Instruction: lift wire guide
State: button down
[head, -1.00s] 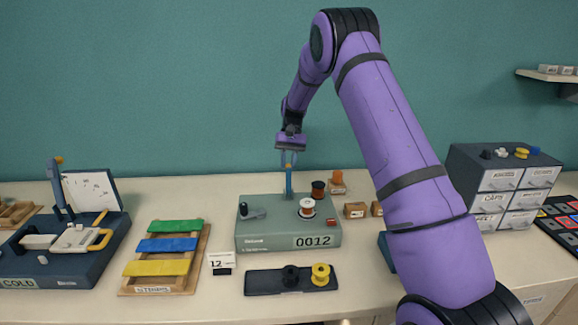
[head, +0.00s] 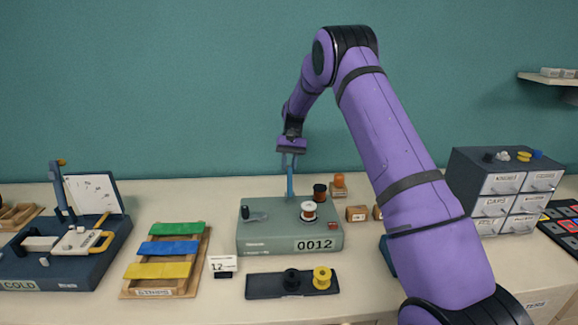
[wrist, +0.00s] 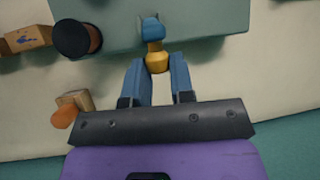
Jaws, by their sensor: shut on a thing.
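The wire guide (head: 290,184) is a blue upright at the back of the grey-green winder base (head: 275,240) marked 0012. In the wrist view its brass-coloured end (wrist: 157,62) sits between my fingertips, with a blue part (wrist: 152,28) beyond it. My gripper (head: 289,167), at the guide's upper end, is shut on that brass end; its blue fingers (wrist: 156,78) also show in the wrist view. The guide looks upright in the head view. A copper-wound spool (head: 308,211) and a small dark lever (head: 250,214) sit on the base.
A dark tray (head: 262,286) holds a black and a yellow spool in front. A strip rack (head: 133,291) is left; grey drawers (head: 487,156) stand right.

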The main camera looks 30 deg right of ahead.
jog(key=c, duration=1)
grip_release()
jog(key=shift+d+f, duration=0.1)
jog(key=shift+f, duration=0.2)
jog(key=shift+r, duration=0.1)
jog(key=v, duration=1)
jog(key=shift+w+r, duration=0.2)
jog(key=shift+r, duration=0.15)
jog(key=shift+s, duration=0.15)
